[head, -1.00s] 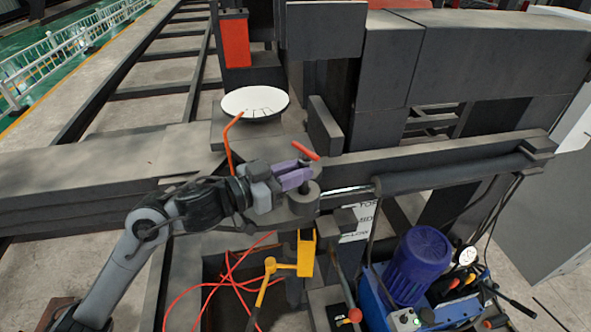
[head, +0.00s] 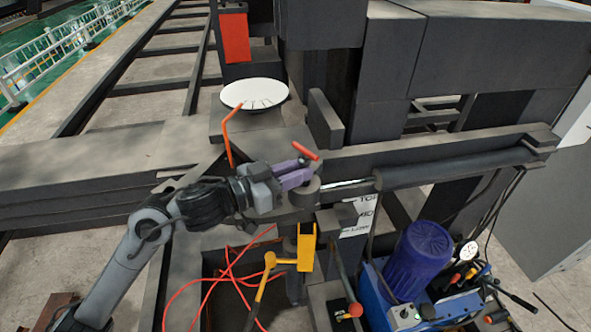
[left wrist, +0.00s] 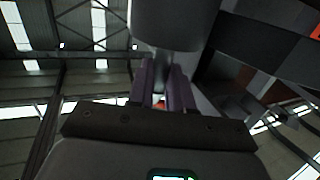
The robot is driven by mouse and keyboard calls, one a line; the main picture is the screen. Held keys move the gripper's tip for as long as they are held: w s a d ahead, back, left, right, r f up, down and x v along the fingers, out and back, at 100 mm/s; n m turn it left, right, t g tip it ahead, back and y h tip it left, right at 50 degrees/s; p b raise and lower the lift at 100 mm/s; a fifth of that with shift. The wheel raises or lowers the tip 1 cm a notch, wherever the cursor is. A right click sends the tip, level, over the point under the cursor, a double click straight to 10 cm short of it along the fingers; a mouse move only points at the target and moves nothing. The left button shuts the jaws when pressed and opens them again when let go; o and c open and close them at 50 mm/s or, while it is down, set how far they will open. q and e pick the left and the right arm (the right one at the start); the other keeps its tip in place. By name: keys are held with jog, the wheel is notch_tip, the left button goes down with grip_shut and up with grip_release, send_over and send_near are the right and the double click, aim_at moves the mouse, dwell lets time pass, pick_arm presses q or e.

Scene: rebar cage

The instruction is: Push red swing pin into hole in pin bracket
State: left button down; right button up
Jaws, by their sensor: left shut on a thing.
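The red swing pin shows as a short red bar (head: 305,150), tilted down to the right, just above my fingertips. My left gripper (head: 298,176), with purple fingers, comes in from the left and is shut on the pin. In the left wrist view a small red patch (left wrist: 160,104) shows between the purple fingers. A dark round part (head: 307,195), which looks like the pin bracket, lies directly under the fingertips. The hole and the pin's lower end are hidden, so how deep the pin sits cannot be told. My right gripper is not in view.
A bent orange rod (head: 227,135) rises behind my wrist, near a white round plate (head: 254,93). A yellow bracket (head: 306,247) and loose red hoses (head: 230,278) lie below. A blue motor (head: 418,262) stands at lower right. A dark beam (head: 430,150) runs to the right.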

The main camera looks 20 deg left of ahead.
pick_arm(q)
jog(key=shift+f+b, duration=0.8)
jog(key=shift+f, duration=0.55)
jog(key=c, duration=0.9)
grip_release()
jog(key=shift+c, duration=0.2)
jog(key=shift+f, duration=0.15)
jog(key=shift+s+a, duration=0.2)
jog(key=b+v, duration=0.2)
jog(key=v, duration=0.8)
jog(key=shift+r, duration=0.2)
jog(key=shift+a, duration=0.15)
